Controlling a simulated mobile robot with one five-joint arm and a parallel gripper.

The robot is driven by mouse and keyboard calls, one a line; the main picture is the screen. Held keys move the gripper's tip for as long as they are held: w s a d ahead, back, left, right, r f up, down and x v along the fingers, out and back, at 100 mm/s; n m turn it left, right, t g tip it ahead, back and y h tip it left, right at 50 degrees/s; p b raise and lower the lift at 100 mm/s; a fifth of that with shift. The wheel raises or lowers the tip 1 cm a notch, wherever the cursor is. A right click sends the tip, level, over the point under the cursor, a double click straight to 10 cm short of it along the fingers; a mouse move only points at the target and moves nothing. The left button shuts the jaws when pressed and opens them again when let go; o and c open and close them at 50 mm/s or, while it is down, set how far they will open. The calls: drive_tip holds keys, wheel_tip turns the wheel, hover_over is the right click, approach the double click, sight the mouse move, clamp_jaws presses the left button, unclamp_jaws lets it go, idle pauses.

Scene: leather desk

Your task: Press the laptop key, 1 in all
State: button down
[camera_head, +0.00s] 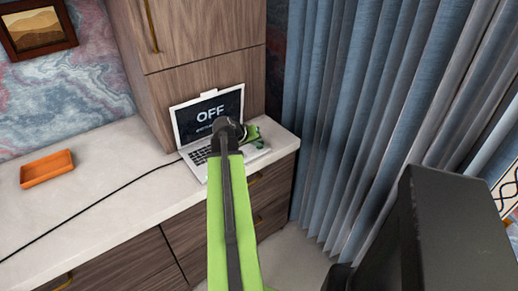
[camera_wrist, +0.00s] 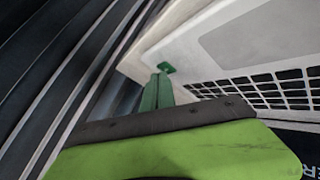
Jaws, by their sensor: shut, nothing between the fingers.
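The open laptop (camera_head: 176,130) stands on the white counter in the head view. Its dark screen reads "OFF" with a smaller line below that is too small to read. Its dark keys (camera_wrist: 265,90) show at the right of the wrist view, and part of the keyboard shows left of my arm in the head view. My gripper (camera_wrist: 164,72) is shut and empty, with its green fingers at the laptop's pale base, left of the visible keys. I cannot tell whether the tips touch it. In the head view my gripper (camera_head: 251,134) is at the laptop's right side, and my arm hides part of the keyboard.
An orange tray (camera_head: 47,168) sits on the counter (camera_head: 110,205) at the left, and a black cable runs to the laptop. A wooden cabinet (camera_head: 195,35) stands behind the laptop. Blue curtains (camera_head: 350,100) hang to the right. The counter between tray and laptop is otherwise clear.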

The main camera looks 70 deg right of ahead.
sight(258, 148)
drive_tip(key=shift+f, duration=0.2)
drive_tip(key=shift+r, duration=0.15)
drive_tip(key=shift+r+p, duration=0.65)
wheel_tip(258, 148, up, 5)
drive_tip(key=p, duration=0.5)
drive_tip(key=shift+r, duration=0.15)
idle(0.6)
